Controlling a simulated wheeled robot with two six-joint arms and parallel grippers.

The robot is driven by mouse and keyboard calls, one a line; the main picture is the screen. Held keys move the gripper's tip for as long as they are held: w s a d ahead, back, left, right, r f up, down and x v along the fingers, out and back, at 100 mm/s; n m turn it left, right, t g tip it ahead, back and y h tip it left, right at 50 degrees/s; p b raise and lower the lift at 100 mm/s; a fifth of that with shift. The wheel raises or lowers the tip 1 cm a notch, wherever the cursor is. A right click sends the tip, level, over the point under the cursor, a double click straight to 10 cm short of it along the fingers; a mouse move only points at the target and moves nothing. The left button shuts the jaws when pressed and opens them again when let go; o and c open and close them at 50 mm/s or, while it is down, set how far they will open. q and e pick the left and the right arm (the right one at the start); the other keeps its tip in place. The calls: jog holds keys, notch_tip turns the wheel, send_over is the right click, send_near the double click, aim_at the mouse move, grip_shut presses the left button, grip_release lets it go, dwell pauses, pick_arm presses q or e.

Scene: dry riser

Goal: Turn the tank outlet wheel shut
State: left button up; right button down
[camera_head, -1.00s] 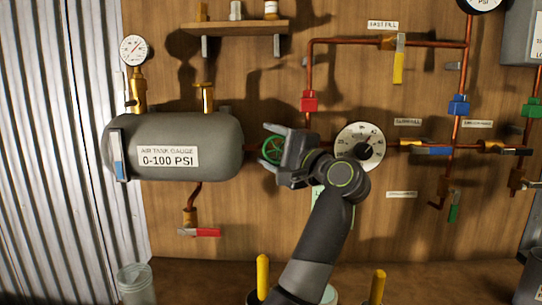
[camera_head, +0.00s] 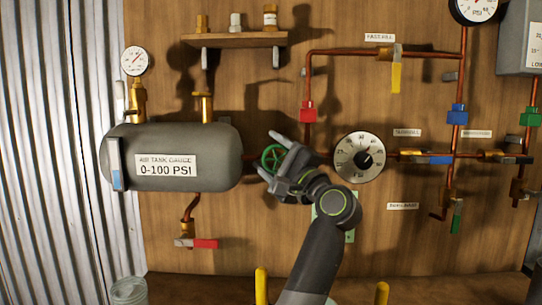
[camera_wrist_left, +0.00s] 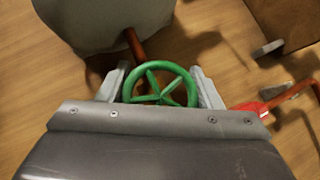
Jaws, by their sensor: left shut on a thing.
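The green outlet wheel (camera_head: 272,157) sits on the copper pipe just right of the grey air tank (camera_head: 215,150). It also shows in the left wrist view (camera_wrist_left: 160,86), a spoked ring between the two fingers. My left gripper (camera_head: 270,153) is shut on the wheel, with one finger at each side of its rim. In the left wrist view my left gripper (camera_wrist_left: 160,88) hides the wheel's near edge. The tank (camera_wrist_left: 105,20) shows behind it there. My right gripper is in neither view.
A round dial (camera_head: 359,157) is on the board right of my left gripper. A red valve block (camera_head: 307,111) is on the pipe above. A red-handled valve (camera_head: 205,244) hangs under the tank. A wooden shelf (camera_head: 235,41) is above.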

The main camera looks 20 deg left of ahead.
pick_arm(q)
jog(key=o, duration=0.8)
jog(key=shift+f, duration=0.1)
jog(key=shift+o, duration=0.8)
jog(key=shift+s+d+f, duration=0.1)
jog(key=shift+s+d, duration=0.05)
jog(key=shift+d, duration=0.05)
jog(key=b+v, duration=1.5)
jog(key=v, duration=0.2)
jog(key=shift+b, duration=0.4)
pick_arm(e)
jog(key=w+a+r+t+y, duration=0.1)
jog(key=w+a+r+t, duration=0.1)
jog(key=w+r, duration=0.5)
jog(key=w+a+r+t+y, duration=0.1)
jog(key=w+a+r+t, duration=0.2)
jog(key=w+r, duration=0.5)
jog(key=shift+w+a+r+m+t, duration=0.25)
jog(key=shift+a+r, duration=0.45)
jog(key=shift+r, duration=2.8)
